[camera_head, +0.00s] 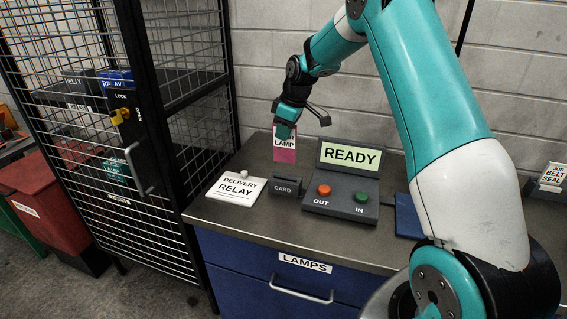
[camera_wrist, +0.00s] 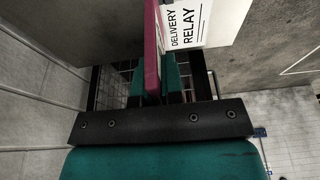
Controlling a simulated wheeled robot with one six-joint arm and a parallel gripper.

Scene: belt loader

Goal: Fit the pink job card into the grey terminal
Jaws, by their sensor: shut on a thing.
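The pink job card (camera_head: 284,154) has a white label reading LAMP on its upper part. My gripper (camera_head: 286,130) is shut on the card's top and holds it upright above the counter. In the wrist view the card (camera_wrist: 152,50) shows edge-on between the fingers of my gripper (camera_wrist: 160,85). The grey terminal (camera_head: 341,190) has a lit READY screen, a red OUT button and a green IN button. A dark block marked CARD (camera_head: 287,187) stands at its left, below the held card in the head view. The exact gap between card and block cannot be told.
A white DELIVERY RELAY plate (camera_head: 237,188) with a knob lies left of the CARD block and shows in the wrist view (camera_wrist: 195,22). A mesh cage (camera_head: 172,150) stands left. A blue LAMPS drawer (camera_head: 295,286) is below the counter. A BELT SEAL card (camera_head: 552,176) is at right.

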